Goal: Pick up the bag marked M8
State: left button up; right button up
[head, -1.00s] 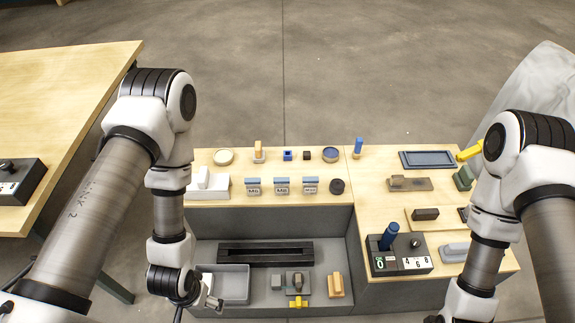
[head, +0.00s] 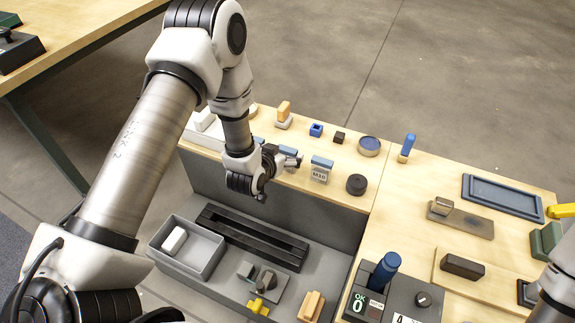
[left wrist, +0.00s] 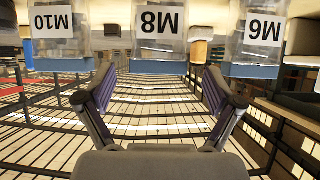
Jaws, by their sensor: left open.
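The bag marked M8 (left wrist: 158,22) is a clear bag with a white label and a blue top strip. It appears upside down at the top middle of the left wrist view, between my open fingers' lines and beyond their tips. In the head view its blue strip (head: 288,151) shows just behind my left gripper (head: 292,160), which hides most of the bag. My left gripper also shows in the left wrist view (left wrist: 160,75), open with nothing between its fingers. I cannot tell whether it touches the bag. My right gripper is out of view.
The bag marked M10 (head: 320,171) stands close beside; the bag marked M6 (left wrist: 262,32) is on the other side. A black round knob (head: 357,185) sits near M10.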

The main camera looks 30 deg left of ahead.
pick_arm(q)
jog(key=x, duration=0.3)
jog(key=shift+w+f, duration=0.1)
jog(key=c, duration=1.3)
jog(key=shift+c, duration=0.2)
